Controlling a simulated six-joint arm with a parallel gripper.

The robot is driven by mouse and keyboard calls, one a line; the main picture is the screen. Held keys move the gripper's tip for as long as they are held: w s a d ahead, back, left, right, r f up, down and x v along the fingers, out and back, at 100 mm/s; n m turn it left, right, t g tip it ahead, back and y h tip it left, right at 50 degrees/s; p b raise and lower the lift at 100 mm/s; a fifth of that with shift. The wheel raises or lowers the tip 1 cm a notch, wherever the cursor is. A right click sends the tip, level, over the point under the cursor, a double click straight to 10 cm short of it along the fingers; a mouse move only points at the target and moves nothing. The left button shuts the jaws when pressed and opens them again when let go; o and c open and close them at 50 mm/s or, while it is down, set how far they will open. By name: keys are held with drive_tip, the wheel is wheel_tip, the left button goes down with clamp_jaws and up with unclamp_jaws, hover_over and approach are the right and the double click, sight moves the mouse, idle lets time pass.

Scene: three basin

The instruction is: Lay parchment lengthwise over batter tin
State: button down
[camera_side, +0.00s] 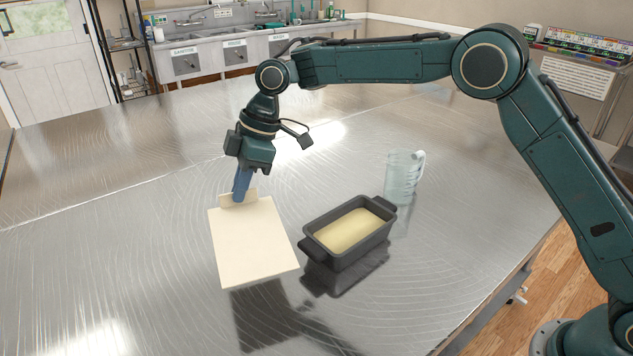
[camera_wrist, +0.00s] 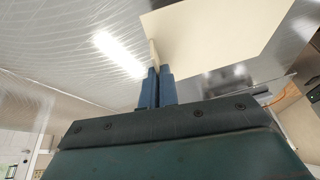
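A cream parchment sheet (camera_side: 253,243) hangs nearly flat above the steel table, left of the batter tin, with a dark shadow or reflection below it. A small tab stands up at its far edge. My gripper (camera_side: 240,196) is shut on this tab, fingers pointing down. In the wrist view, the fingertips (camera_wrist: 156,72) are close together with the tab between them, and the sheet (camera_wrist: 215,28) spreads to the upper right. The dark grey batter tin (camera_side: 362,248) stands upright with pale batter inside and a handle at each end. The parchment is beside the tin, not over it.
A clear measuring jug (camera_side: 401,180) stands on the table (camera_side: 130,250) just behind and right of the tin. The table is bare to the left and behind. Its right edge runs beyond the tin. Sinks (camera_side: 228,50) are along the back wall.

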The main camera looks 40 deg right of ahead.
drive_tip(key=s+d+m+t+h, duration=0.1)
drive_tip(key=s+d+m, duration=0.2)
drive_tip(key=d, duration=0.5)
drive_tip(key=s+d+m+t, duration=0.1)
drive_tip(key=s+d+m, duration=0.3)
drive_tip(key=d, duration=0.5)
drive_tip(key=s+d+m+t+h, duration=0.1)
drive_tip(key=s+d+m, duration=0.3)
drive_tip(key=d+m, duration=0.3)
drive_tip(key=shift+s+d+r+h, duration=0.15)
drive_tip(key=shift+d+h, duration=0.15)
drive_tip(key=shift+d, duration=0.65)
hover_over(374, 203)
drive_tip(key=s, duration=0.2)
drive_tip(key=shift+w+d+f, duration=0.1)
drive_tip(key=shift+d+f, duration=0.05)
drive_tip(key=shift+f, duration=1)
drive_tip(key=shift+d+f, duration=0.15)
drive_tip(key=shift+f, duration=0.95)
drive_tip(key=shift+f, duration=0.75)
drive_tip(key=c, duration=1.6)
unclamp_jaws()
drive_tip(key=shift+r, duration=0.15)
